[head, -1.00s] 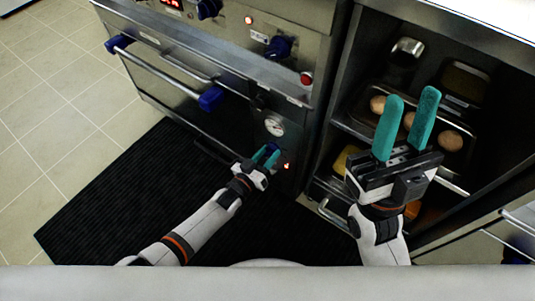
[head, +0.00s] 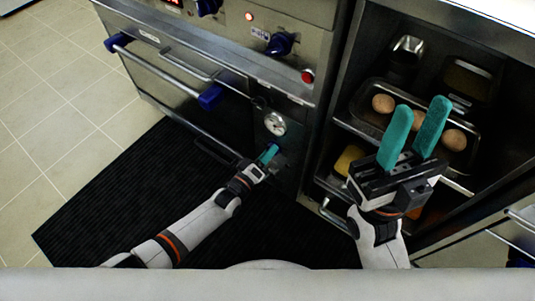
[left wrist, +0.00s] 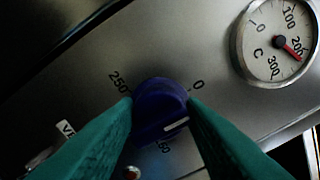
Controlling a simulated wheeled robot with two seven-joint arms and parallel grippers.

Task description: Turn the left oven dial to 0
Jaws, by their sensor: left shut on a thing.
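A round blue dial (left wrist: 158,100) sits on the steel oven panel in the left wrist view. Labels 250 and 0 stand at its upper left and upper right, and a partly hidden label ending in 50 is below it. The white mark on the dial lies at its lower right, away from the 0. My left gripper (left wrist: 160,103) is shut on the dial, a teal finger on each side. In the head view my left gripper (head: 269,153) is at the panel below the gauge and mostly hides the dial. My right gripper (head: 422,108) is open and empty.
A round temperature gauge (left wrist: 275,45) is right of the dial, its needle between 200 and 300. Blue-ended oven handle (head: 165,72), another blue knob (head: 280,44) and red button (head: 308,76) are above. My right gripper is before an open shelf with a tray (head: 362,105) of eggs.

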